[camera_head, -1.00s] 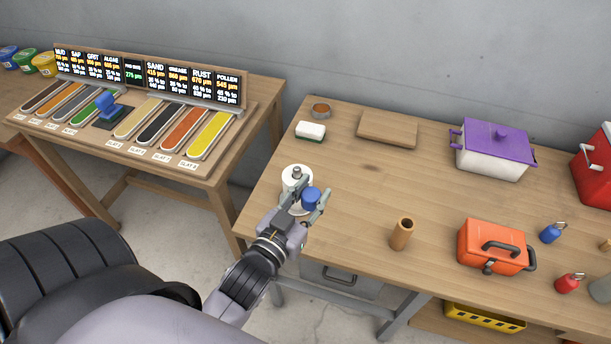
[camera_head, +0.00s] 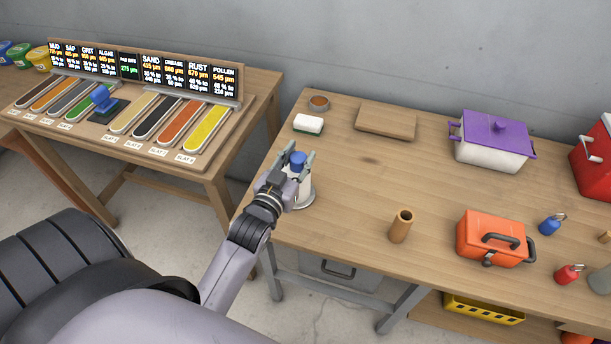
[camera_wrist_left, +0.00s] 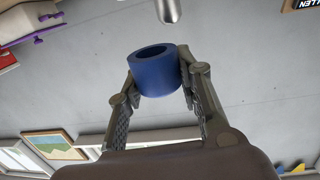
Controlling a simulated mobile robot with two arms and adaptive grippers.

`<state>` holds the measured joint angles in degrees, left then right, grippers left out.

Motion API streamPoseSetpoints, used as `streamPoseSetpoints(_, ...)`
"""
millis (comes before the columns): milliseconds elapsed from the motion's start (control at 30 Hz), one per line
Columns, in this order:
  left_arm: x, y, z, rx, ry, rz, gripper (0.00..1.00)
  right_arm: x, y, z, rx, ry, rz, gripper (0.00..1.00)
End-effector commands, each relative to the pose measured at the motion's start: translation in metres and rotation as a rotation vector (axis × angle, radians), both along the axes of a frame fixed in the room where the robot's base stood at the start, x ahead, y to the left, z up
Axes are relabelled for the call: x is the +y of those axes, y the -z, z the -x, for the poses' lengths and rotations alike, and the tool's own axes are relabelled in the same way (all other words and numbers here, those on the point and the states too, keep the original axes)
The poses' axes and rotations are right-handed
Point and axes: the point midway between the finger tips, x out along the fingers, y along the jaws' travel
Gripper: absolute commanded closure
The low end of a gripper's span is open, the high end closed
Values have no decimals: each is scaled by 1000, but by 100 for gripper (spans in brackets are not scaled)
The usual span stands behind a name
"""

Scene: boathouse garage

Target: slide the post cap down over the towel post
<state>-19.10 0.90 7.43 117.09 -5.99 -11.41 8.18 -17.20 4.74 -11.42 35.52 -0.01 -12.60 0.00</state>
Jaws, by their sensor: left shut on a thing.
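My left gripper (camera_head: 297,160) is shut on the blue post cap (camera_head: 297,157), a short open ring. In the left wrist view the cap (camera_wrist_left: 157,70) sits between the two fingers, with its hollow showing. The grey rounded tip of the towel post (camera_wrist_left: 168,10) shows at the top edge there, apart from the cap in the picture. In the head view the cap appears in line with the white towel roll (camera_head: 306,190) on its stand at the table's left end. The gripper and cap hide the post tip in that view. My right gripper is in neither view.
A brown tube (camera_head: 401,226) and an orange toolbox (camera_head: 491,240) stand to the right. The table's middle is clear.

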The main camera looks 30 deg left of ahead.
Motion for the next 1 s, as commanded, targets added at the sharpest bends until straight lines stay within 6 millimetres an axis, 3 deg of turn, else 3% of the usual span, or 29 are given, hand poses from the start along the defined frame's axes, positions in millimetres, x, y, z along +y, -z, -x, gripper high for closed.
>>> streamPoseSetpoints(100,17,1,-16,-6,-23,9,90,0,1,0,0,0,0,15)
streamPoseSetpoints(233,25,2,-22,-6,-35,14,90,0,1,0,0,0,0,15)
streamPoseSetpoints(833,25,0,-22,-3,-41,17,90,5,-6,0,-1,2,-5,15)
streamPoseSetpoints(1000,25,13,-22,-4,-41,16,90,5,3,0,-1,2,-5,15)
